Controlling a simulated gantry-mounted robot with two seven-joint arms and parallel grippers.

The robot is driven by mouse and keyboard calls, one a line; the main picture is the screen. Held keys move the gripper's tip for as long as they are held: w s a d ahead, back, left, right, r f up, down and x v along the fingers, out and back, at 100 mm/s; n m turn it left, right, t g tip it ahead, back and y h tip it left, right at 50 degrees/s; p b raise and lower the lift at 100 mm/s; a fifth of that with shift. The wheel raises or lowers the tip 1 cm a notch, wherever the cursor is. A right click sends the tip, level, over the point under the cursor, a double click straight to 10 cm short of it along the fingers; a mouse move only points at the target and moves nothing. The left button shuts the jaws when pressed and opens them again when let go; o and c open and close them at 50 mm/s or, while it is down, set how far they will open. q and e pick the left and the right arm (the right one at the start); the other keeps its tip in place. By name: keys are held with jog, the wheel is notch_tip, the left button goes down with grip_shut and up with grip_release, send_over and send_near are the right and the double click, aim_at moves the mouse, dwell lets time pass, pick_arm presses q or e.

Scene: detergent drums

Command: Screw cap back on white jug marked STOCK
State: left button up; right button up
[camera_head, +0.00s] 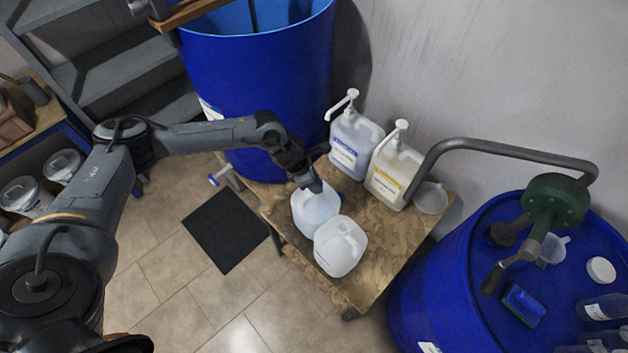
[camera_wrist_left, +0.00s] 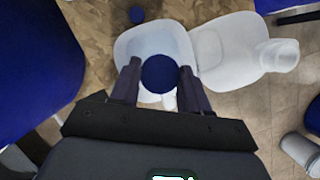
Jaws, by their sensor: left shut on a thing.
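Two white jugs stand side by side on the wooden table. The rear jug (camera_head: 315,212) is under my left gripper (camera_head: 311,187), and it also shows in the left wrist view (camera_wrist_left: 150,42). The front jug (camera_head: 340,247) is beside it and shows at the right in the wrist view (camera_wrist_left: 228,45). I cannot read a STOCK mark on either. My left gripper is shut on a round blue cap (camera_wrist_left: 159,74), over the rear jug. The cap hides the jug's mouth, so I cannot tell whether it sits on the neck. My right gripper is out of view.
Two pump bottles, blue-labelled (camera_head: 350,145) and yellow-labelled (camera_head: 393,175), and a clear funnel (camera_head: 430,198) stand behind the jugs. Another small blue round thing (camera_wrist_left: 136,14) lies on the table. Large blue drums (camera_head: 262,80) and (camera_head: 440,285) flank the wooden table (camera_head: 375,285).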

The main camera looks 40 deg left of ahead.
pick_arm(q)
jog(key=shift+f+m+b, duration=0.25)
jog(key=shift+m+b, duration=0.45)
jog(key=shift+b, duration=0.25)
jog(key=shift+a+m+g+h+b, duration=0.1)
jog(key=shift+m+g+h+b, duration=0.55)
jog(key=shift+m+b, duration=1.2)
jog(key=shift+r+m, duration=0.1)
jog(key=shift+m, duration=0.15)
jog(key=shift+w+m+g+b, duration=0.15)
jog(key=shift+m+g+b, duration=0.3)
jog(key=shift+b, duration=0.4)
jog(key=shift+m+g+h+b, duration=0.25)
jog(key=shift+m+g+b, duration=0.25)
jog(key=shift+m+b, duration=1.25)
jog(key=shift+m, duration=0.6)
jog(key=shift+g+b, duration=0.3)
